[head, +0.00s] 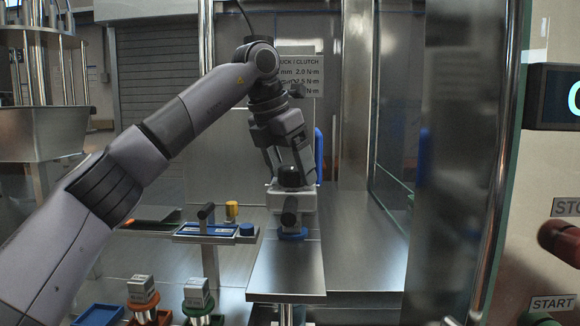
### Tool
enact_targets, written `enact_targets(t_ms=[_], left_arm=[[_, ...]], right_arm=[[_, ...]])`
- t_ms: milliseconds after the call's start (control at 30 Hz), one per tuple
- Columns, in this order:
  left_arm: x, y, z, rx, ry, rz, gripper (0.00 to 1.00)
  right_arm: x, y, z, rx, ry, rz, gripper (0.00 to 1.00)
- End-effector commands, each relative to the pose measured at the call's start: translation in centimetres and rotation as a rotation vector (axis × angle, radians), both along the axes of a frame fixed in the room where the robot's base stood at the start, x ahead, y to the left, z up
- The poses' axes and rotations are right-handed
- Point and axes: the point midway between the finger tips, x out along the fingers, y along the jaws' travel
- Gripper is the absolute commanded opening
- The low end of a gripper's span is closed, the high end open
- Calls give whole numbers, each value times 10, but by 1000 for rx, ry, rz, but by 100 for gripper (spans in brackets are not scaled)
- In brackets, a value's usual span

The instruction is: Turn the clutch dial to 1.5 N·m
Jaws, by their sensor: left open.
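A grey capping head (280,199) stands over the steel plate in the middle of the head view. A dark rounded knob (291,177) sits on its top, a black cylinder juts from its front, and a blue ring (291,235) is at its foot. I cannot tell which part is the clutch dial, and no scale is readable. My left gripper (289,172) points down from above, open, with its fingers on either side of the dark knob. I cannot tell whether they touch it. A chuck and clutch sign (301,75) behind is partly hidden by my arm. My right gripper is not in view.
A glass panel with steel posts (358,90) stands at the right. A start and stop panel (548,230) is at the far right. A tool tray (190,239) with blue labels lies left of the head. Small boxes (141,288) stand at the lower left. The front steel plate (288,270) is clear.

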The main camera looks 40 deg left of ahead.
Motion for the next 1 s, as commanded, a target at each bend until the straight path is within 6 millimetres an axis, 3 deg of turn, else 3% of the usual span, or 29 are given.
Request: enact_targets(t_ms=[233,400,733,1000], left_arm=[[0,0,-1,0,1,1,79],[0,0,-1,0,1,0,26],[0,0,-1,2,0,38,26],[0,-1,-1,1,0,195,26]], right_arm=[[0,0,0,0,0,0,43],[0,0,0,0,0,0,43],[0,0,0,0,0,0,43],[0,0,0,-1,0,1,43]])
